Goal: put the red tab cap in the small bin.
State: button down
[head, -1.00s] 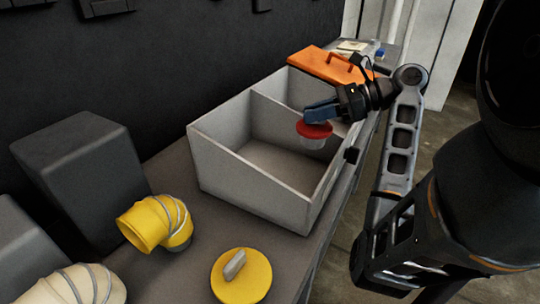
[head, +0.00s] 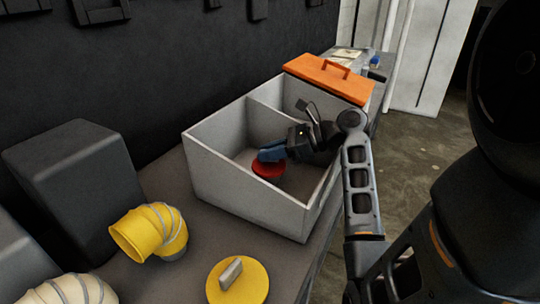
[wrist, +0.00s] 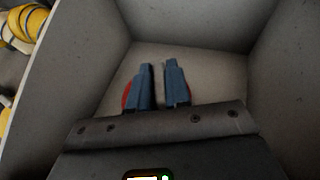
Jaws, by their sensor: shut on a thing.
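The red tab cap (head: 268,168) is inside the near, larger-looking compartment of a grey divided bin (head: 245,207). My gripper (head: 272,153) reaches down into that compartment and is shut on the cap, holding it from above. The cap is low, near the bin floor; I cannot tell whether it touches it. In the wrist view, my gripper's fingers (wrist: 159,85) point at the bin floor, and a red edge of the cap (wrist: 127,96) shows beside the left finger.
A divider (head: 262,118) separates the far compartment. A yellow cap with a grey tab (head: 250,285), a yellow elbow duct (head: 140,235) and a dark grey block (head: 75,180) are on the bench. The bin walls surround my gripper.

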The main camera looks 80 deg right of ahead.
jog(key=shift+f, duration=0.5)
jog(key=c, duration=1.1)
grip_release()
jog(key=shift+f, duration=0.1)
jog(key=v, duration=1.2)
